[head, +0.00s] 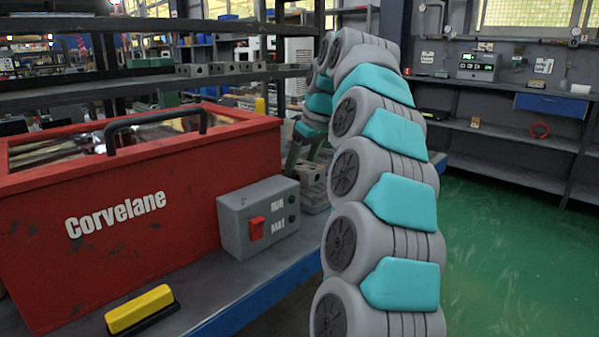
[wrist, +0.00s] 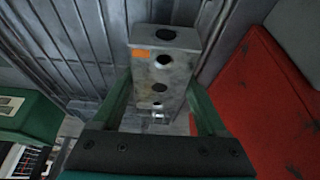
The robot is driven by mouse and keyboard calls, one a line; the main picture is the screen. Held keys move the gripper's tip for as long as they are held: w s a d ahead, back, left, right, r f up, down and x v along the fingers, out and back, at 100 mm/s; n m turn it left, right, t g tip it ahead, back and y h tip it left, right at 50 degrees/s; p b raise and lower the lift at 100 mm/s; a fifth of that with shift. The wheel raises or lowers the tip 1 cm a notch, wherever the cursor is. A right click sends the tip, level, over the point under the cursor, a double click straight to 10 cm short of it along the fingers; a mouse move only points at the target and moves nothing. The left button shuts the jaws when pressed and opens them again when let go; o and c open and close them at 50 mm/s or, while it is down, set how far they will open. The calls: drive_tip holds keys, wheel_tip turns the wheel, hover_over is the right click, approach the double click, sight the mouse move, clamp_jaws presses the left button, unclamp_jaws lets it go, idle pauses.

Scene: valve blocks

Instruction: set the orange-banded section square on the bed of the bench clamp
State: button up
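The orange-banded section is a grey, scuffed metal block with a row of dark round holes. It shows in the wrist view (wrist: 175,72), its orange patch near the upper left edge. My gripper (wrist: 160,85) has a green finger along each side of it, and the tips appear to touch its sides. In the head view my gripper (head: 304,150) reaches down behind the grey switch box, and a pale block (head: 311,173) shows at its fingers. A grey stepped metal piece (head: 315,198) lies below, partly hidden by my arm; I cannot tell if the block touches it.
A red Corvelane box (head: 120,215) with a black handle fills the left of the bench. A grey switch box (head: 258,217) with a red switch stands in front of my gripper. A yellow-topped block (head: 140,308) lies near the front edge. Shelves (head: 500,150) stand at right.

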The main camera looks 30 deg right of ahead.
clamp_jaws()
idle(0.4)
drive_tip(key=shift+r, duration=0.1)
